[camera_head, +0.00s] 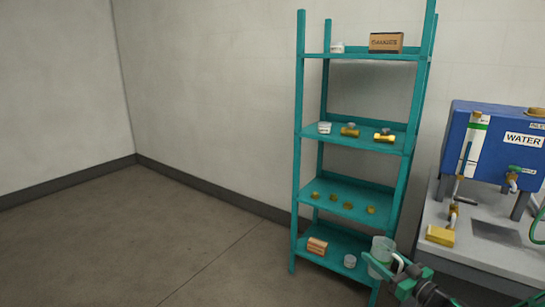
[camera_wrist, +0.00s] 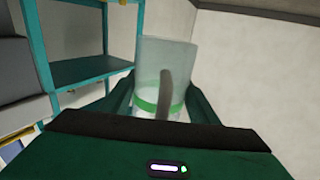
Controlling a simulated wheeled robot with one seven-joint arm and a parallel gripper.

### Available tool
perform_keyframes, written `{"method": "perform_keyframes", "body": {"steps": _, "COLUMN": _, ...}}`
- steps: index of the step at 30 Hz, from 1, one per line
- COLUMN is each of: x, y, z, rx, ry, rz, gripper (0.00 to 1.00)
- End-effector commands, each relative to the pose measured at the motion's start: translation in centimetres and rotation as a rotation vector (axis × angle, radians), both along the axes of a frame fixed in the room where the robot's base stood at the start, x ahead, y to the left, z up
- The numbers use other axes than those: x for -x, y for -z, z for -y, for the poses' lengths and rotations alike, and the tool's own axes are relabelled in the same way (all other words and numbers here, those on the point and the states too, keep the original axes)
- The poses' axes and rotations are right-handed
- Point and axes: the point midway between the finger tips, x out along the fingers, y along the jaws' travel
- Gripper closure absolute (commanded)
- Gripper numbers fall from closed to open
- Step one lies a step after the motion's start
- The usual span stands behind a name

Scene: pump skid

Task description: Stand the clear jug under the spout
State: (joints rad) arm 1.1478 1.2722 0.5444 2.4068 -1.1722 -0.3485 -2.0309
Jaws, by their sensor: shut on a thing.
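The clear jug (camera_head: 381,253) is in the grip of my gripper (camera_head: 388,268), in front of the right side of the teal shelf's lower part. In the wrist view the jug (camera_wrist: 166,65) stands between the two green fingers (camera_wrist: 160,108), with a green band low on its wall and its handle towards the camera. It looks roughly upright in the head view. The spout (camera_head: 513,183) is a tap low on the front of the blue WATER tank (camera_head: 490,145), to the right of the jug. Another tap (camera_head: 454,212) hangs at the tank's left side.
The teal shelf (camera_head: 350,198) holds small tubs, brass fittings and boxes. The grey bench (camera_head: 500,258) below the tank carries a yellow block (camera_head: 440,236) and a dark recessed panel (camera_head: 496,233). The floor at left (camera_head: 150,240) is clear.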

Motion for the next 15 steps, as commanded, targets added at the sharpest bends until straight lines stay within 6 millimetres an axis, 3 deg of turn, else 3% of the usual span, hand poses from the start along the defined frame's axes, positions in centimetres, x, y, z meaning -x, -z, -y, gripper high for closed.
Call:
{"method": "perform_keyframes", "body": {"steps": 3, "x": -0.5, "y": 1.8, "z": -2.5, "rx": -0.005, "ry": -0.018, "rz": -0.001, "gripper": 0.72}}
{"method": "perform_keyframes", "body": {"steps": 9, "x": -0.9, "y": 3.1, "z": -4.5, "rx": -0.002, "ry": -0.029, "rz": 0.001, "gripper": 0.72}}
{"method": "perform_keyframes", "body": {"steps": 15, "x": -1.8, "y": 1.1, "z": -4.4, "rx": 0.007, "ry": 0.002, "rz": 0.002, "gripper": 0.72}}
